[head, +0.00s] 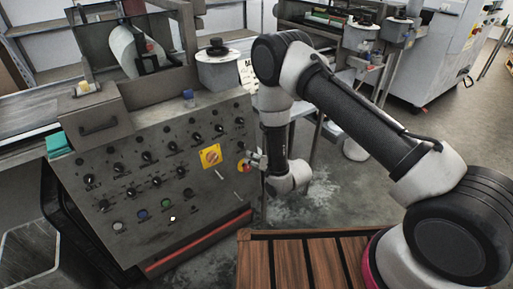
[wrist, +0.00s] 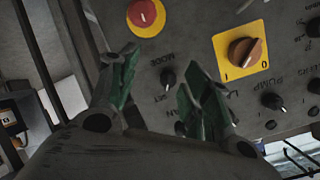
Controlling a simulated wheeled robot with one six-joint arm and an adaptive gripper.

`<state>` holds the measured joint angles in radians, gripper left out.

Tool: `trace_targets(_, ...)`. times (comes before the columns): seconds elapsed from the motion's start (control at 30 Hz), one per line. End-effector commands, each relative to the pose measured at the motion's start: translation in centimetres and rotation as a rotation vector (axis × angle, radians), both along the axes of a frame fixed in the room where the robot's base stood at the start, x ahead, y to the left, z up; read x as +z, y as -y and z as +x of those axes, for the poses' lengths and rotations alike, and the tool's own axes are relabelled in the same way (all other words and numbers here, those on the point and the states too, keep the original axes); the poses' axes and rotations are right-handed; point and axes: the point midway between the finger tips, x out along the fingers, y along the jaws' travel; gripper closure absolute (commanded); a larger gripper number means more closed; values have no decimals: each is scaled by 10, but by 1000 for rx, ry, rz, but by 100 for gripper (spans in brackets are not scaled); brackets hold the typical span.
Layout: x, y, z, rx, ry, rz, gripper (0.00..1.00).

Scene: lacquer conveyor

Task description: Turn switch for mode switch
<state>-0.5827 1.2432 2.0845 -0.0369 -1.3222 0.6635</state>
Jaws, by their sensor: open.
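The mode switch (wrist: 168,78) is a small black knob with a white pointer on the dark grey control panel, next to the word MODE in the wrist view. My gripper (wrist: 160,78) is open, its two green-padded fingers apart, and the knob shows between their tips in the picture. I see nothing held, and no clear contact with the knob; the depth gap cannot be told. In the head view my gripper (head: 257,160) is at the panel's right edge, beside the red stop button.
A red stop button (wrist: 146,14) on yellow and a yellow-plated rotary switch (wrist: 243,50) flank the mode switch. Other black knobs, such as the pump knob (wrist: 272,101), are close by. A slatted wooden table (head: 310,262) stands below my arm in the head view.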

Motion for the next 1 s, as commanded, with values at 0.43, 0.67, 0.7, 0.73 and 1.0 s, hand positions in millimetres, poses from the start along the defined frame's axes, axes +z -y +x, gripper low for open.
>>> trace_targets(0.43,21,-28,40,-32,72,153,52)
trace_targets(0.67,11,-45,64,-32,69,149,52)
trace_targets(0.7,11,-47,67,-31,69,150,52)
trace_targets(0.73,10,-48,69,-32,70,150,52)
trace_targets(1.0,9,-50,71,-32,69,148,52)
